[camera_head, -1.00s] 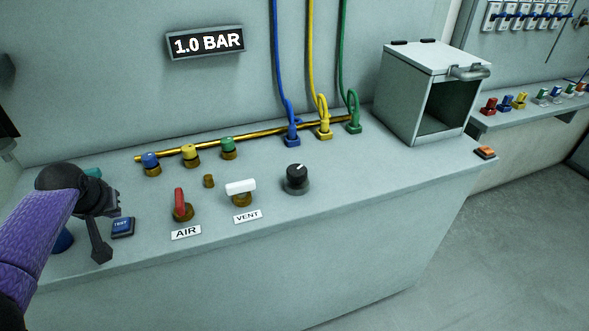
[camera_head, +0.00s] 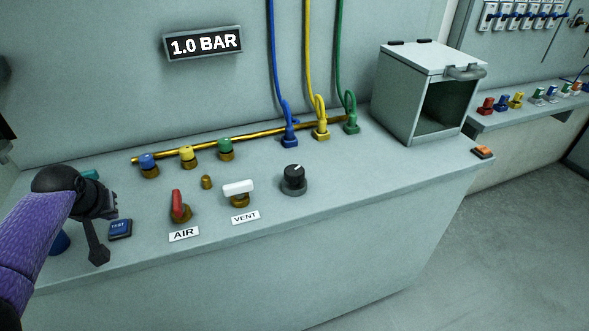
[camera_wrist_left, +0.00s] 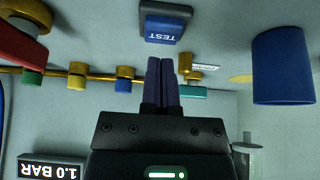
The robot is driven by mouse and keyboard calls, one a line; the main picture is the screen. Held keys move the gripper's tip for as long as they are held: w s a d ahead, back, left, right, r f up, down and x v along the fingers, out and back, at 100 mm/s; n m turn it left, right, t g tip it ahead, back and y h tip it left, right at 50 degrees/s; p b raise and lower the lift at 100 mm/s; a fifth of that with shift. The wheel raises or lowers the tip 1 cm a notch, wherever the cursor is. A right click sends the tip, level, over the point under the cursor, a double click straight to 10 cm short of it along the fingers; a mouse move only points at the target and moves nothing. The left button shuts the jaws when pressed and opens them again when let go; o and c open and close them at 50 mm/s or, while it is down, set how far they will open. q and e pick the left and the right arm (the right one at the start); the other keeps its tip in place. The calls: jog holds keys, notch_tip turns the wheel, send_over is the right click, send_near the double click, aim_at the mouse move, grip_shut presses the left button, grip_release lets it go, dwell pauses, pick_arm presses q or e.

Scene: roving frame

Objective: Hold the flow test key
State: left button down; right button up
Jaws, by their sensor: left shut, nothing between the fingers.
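The flow test key is a blue square push key marked TEST (camera_head: 120,228) in a dark frame. It sits on the bench top at the left in the head view, and at the top middle in the left wrist view (camera_wrist_left: 163,26). My left gripper (camera_head: 98,256) points down beside the key, on its left in the head view. Its fingers are shut together and empty. In the left wrist view the closed fingertips (camera_wrist_left: 162,61) appear just below the key with a small gap in the picture; I cannot tell whether they touch it. My right gripper is not in view.
A red AIR handle (camera_head: 179,206), a white VENT handle (camera_head: 238,188) and a black knob (camera_head: 294,180) stand right of the key. A blue cylinder (camera_wrist_left: 282,66) stands close by. The display (camera_head: 203,44) reads 1.0 BAR. An open box (camera_head: 410,105) stands at the right.

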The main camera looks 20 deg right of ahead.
pick_arm(q)
jog(key=shift+f, duration=0.1)
dwell(0.5)
jog(key=shift+f+b, duration=0.85)
jog(key=shift+f, duration=0.3)
jog(key=shift+r, duration=0.1)
dwell(2.7)
